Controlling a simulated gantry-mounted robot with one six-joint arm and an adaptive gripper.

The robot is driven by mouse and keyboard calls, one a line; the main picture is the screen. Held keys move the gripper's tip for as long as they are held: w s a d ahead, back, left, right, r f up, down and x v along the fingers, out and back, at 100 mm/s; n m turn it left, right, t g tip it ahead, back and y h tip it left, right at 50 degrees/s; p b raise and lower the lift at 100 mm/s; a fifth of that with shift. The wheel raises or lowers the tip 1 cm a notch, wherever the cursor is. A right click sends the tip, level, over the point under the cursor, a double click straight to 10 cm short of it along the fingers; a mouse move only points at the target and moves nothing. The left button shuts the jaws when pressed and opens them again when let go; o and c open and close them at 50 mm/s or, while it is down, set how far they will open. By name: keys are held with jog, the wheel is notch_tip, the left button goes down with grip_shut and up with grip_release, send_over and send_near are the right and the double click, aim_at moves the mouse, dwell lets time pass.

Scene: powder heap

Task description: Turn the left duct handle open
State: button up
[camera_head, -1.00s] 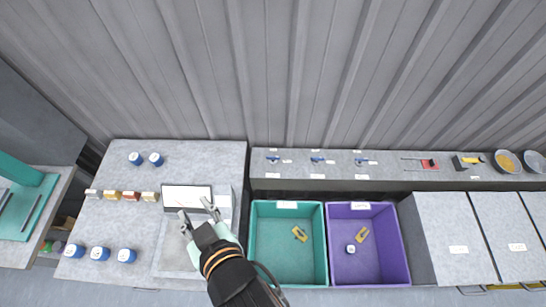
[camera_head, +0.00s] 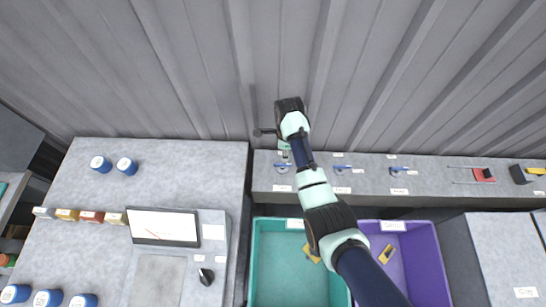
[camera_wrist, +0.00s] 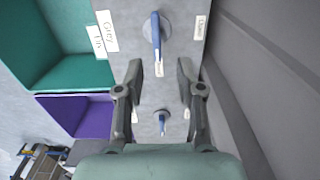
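The left duct handle (camera_head: 281,168) is a blue lever on a round grey mount on the back ledge. In the wrist view the left handle (camera_wrist: 155,35) lies above and beyond my fingertips, roughly along the ledge. My gripper (camera_wrist: 160,72) is open and empty, its fingers on either side of the ledge surface and apart from the left handle. A second blue handle (camera_wrist: 162,120) shows lower between the fingers. In the head view my arm comes over the ledge and largely hides the gripper.
The middle handle (camera_head: 341,168) and right handle (camera_head: 399,171) stand along the ledge. A teal bin (camera_head: 262,222) and a purple bin (camera_head: 432,240) are in front. The corrugated wall (camera_head: 200,70) rises behind. A panel with a screen (camera_head: 165,226) is at left.

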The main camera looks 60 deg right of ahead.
aim_at(284, 164)
jog(key=f, duration=0.2)
jog(key=f+b, duration=0.1)
jog(key=f, duration=0.2)
jog(key=f+b, duration=0.1)
jog(key=f, duration=0.1)
jog(key=shift+s+a+f, duration=0.1)
jog(key=shift+a+f, duration=0.2)
jog(key=shift+f, duration=0.1)
jog(key=shift+c, duration=0.3)
grip_shut()
